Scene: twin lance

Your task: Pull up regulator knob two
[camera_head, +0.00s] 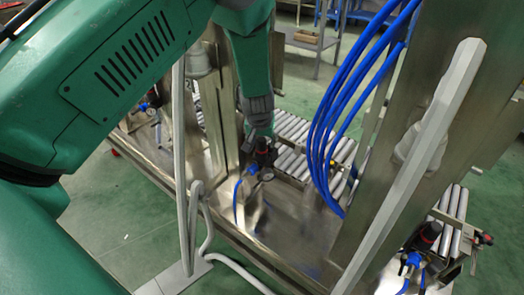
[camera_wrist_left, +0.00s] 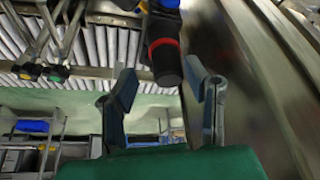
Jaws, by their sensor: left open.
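A regulator with a black knob (camera_head: 263,147) stands on the metal bench in the middle of the head view, with a small gauge (camera_head: 267,174) below it. In the left wrist view the black knob (camera_wrist_left: 167,66) has a red ring and a blue body above it in the picture. My left gripper (camera_head: 259,128) comes down from above, right over this knob. In the wrist view its two fingers (camera_wrist_left: 162,88) are open, with the knob's end near and between the fingertips. Contact cannot be told. My right gripper is not in view.
Blue hoses (camera_head: 345,90) hang right of the gripper. A metal post (camera_head: 410,165) stands at the right, and a metal panel (camera_head: 215,105) stands left of the gripper. Another regulator (camera_head: 430,233) is at lower right. Rollers (camera_head: 292,130) lie behind the bench.

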